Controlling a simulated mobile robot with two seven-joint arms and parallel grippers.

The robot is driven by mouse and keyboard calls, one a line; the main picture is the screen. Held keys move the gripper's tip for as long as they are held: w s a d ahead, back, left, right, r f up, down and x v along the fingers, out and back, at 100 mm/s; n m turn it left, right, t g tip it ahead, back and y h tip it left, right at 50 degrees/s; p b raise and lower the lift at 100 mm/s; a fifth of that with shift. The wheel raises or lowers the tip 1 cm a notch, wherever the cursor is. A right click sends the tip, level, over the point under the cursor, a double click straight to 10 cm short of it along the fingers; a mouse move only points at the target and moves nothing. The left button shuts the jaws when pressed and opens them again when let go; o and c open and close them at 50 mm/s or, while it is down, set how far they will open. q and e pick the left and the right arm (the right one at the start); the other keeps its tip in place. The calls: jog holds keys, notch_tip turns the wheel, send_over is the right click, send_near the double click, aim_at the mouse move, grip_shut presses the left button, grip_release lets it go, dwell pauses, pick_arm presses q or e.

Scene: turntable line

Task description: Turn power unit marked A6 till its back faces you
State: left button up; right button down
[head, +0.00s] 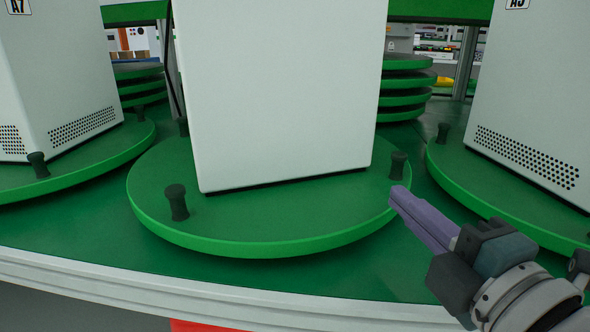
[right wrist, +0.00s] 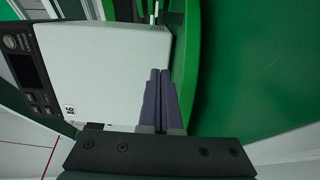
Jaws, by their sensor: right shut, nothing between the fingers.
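The middle power unit (head: 280,90) is a tall white box on a round green turntable (head: 290,240). A plain white face with no vents points towards me in the head view; its top is cut off. In the right wrist view the white unit (right wrist: 100,70) shows a small label, too small to read surely, and a dark panel with a screen and buttons on an adjoining face. Black knobs stand on the turntable rim, one at front left (head: 177,202) and one at right (head: 398,163). My right gripper (head: 397,194) is shut and empty, its purple fingertips just in front of the right knob. My left gripper is not in view.
A unit marked A7 (head: 50,80) stands on a turntable at left, and one marked A5 (head: 535,100) at right; both show vent holes. Stacked green discs (head: 405,90) stand behind. The table's pale front edge (head: 200,300) is clear.

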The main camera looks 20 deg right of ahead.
aim_at(373, 196)
jog(key=w, duration=0.2)
jog(key=w+b, duration=0.1)
jog(key=w, duration=0.2)
jog(key=w+d, duration=0.1)
jog(key=w, duration=0.1)
jog(key=shift+w+d, duration=0.1)
jog(key=shift+w, duration=0.05)
jog(key=d, duration=0.2)
jog(key=shift+d+b, duration=0.3)
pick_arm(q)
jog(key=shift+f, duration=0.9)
pick_arm(e)
jog(key=shift+d, duration=0.55)
